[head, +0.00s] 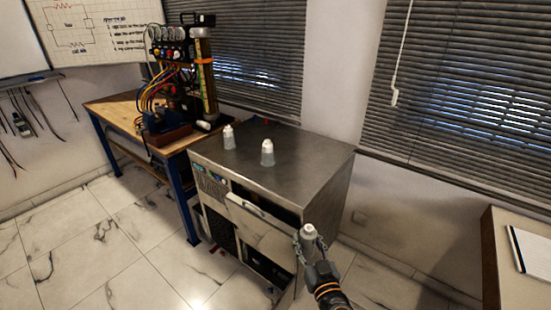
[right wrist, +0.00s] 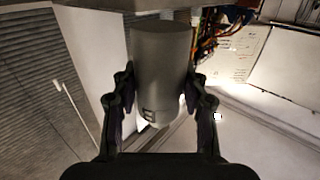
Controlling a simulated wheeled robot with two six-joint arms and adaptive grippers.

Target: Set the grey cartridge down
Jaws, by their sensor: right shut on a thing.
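My right gripper (head: 309,243) is shut on the grey cartridge (head: 309,231), with a finger on each side of it. The cartridge is held in front of the metal cabinet's near right corner, apart from its top. In the right wrist view the grey cartridge (right wrist: 161,70) is a plain cylinder between the two fingers of the right gripper (right wrist: 161,95). My left gripper is not in view.
Two pale capped bottles (head: 228,139) (head: 267,154) stand on the metal cabinet (head: 315,160); its right top is clear. A tilted panel with a handle (head: 262,222) is at its front. A wooden bench (head: 115,110) with a wired rig (head: 175,90) stands left.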

